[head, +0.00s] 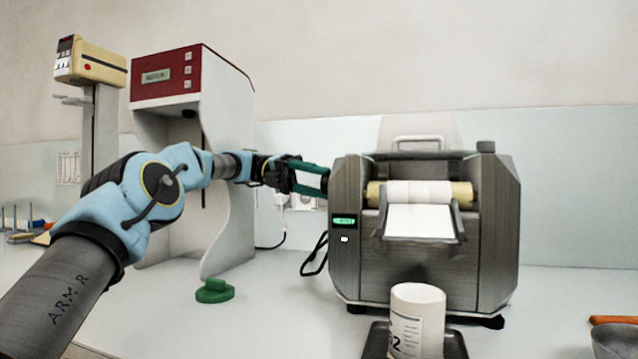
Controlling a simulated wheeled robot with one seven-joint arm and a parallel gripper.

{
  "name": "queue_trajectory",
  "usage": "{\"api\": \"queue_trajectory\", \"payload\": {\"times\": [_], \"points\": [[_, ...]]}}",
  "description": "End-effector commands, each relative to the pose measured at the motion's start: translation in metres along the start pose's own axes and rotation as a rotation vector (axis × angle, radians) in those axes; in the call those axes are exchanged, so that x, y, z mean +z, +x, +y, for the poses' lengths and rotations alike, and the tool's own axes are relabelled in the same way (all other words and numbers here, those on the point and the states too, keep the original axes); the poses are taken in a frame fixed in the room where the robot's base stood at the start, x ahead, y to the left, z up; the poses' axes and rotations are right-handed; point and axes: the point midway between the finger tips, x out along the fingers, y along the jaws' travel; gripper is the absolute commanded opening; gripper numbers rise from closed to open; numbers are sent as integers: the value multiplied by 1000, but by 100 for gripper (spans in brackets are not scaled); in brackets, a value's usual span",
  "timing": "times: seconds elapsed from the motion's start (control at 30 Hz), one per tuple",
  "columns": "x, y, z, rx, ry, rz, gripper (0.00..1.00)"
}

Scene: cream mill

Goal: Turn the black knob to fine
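The steel mill (345,215) stands on the bench right of centre, with pale rollers (420,193) and a white sloping plate in front. I cannot make out the black knob; the mill's left side, by my fingertips, is mostly turned away from view. My gripper (326,181) reaches from the left to the mill's left edge. Its two teal fingers stand apart, one above the other, with pale wall showing between them. Their tips end at or just beside the mill, and I cannot tell whether they touch or hold anything there.
A white jar (418,315) stands on a dark pad (376,341) before the mill. A green object (214,291) lies on the bench below my arm. A red-and-white cabinet (228,110) stands behind my arm. A grey cap (486,147) tops the mill's right side.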

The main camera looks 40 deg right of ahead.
Motion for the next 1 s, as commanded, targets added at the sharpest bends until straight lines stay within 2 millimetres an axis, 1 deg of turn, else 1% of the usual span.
{"api": "queue_trajectory", "payload": {"times": [0.03,0.27,0.57,0.67,0.77,0.9,1.0], "points": [[-1,0,1,0,-3,2,55],[0,0,1,0,-2,1,81],[1,-1,-3,0,-1,0,82],[6,-3,-12,0,-1,0,82],[13,-6,-29,-1,1,-1,82],[26,-11,-58,-4,8,-4,82],[32,-14,-76,-4,12,-1,82]]}}
